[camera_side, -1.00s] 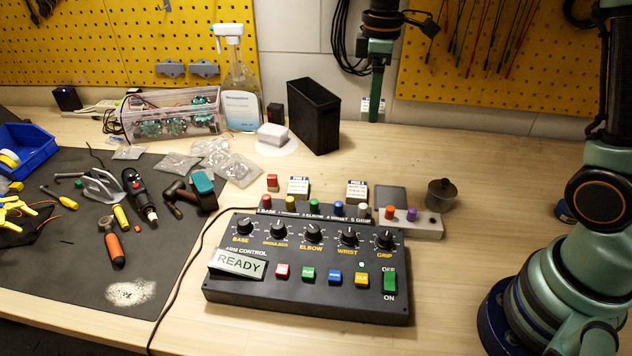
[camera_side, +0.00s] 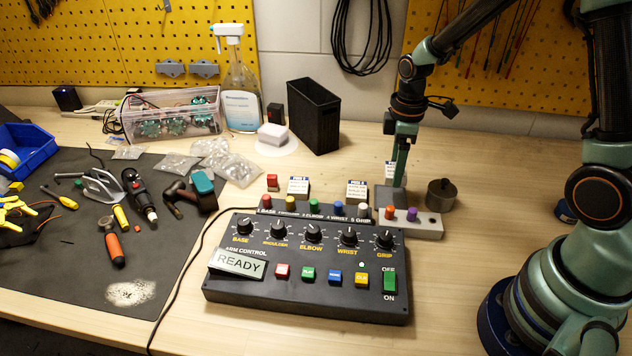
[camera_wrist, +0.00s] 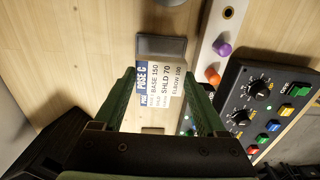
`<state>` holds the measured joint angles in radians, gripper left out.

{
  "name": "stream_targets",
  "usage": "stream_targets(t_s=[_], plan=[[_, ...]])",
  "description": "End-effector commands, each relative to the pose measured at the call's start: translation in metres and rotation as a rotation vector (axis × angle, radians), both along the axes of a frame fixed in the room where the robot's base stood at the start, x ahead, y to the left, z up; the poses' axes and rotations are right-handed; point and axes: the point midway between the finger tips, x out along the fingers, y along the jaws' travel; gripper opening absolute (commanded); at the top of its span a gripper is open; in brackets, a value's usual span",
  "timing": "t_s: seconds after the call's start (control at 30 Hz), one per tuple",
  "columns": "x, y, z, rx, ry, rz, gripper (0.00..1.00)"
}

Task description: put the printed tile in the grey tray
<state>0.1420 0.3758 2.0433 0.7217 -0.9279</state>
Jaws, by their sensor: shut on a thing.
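The printed tile (camera_side: 390,170), white with a blue band, is between my gripper's green fingers. The wrist view shows its "POSE C" face (camera_wrist: 162,84) with a finger on each side. My gripper (camera_side: 398,181) is shut on it. The grey tray (camera_side: 382,196) is small and flat and lies on the bench behind the right end of the control box. In the side view the tile appears just above the tray's far side. In the wrist view the tray (camera_wrist: 163,46) shows past the tile's far edge. I cannot tell the exact gap.
A dark round cup (camera_side: 441,196) stands close to the right of the tray. A grey strip with coloured knobs (camera_side: 425,228) lies in front of it. Two other printed tiles (camera_side: 298,186) (camera_side: 357,189) stand to the left, behind the control box (camera_side: 310,290).

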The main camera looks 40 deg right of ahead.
Motion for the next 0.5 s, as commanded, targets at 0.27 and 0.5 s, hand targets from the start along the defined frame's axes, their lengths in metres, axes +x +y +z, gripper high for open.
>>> stream_targets(t_s=[0.27, 0.5], plan=[[0.000, 0.000, -0.027, 0.000, 0.001, 0.000, 0.20], [0.000, 0.000, -0.056, 0.001, 0.002, 0.000, 0.20]])
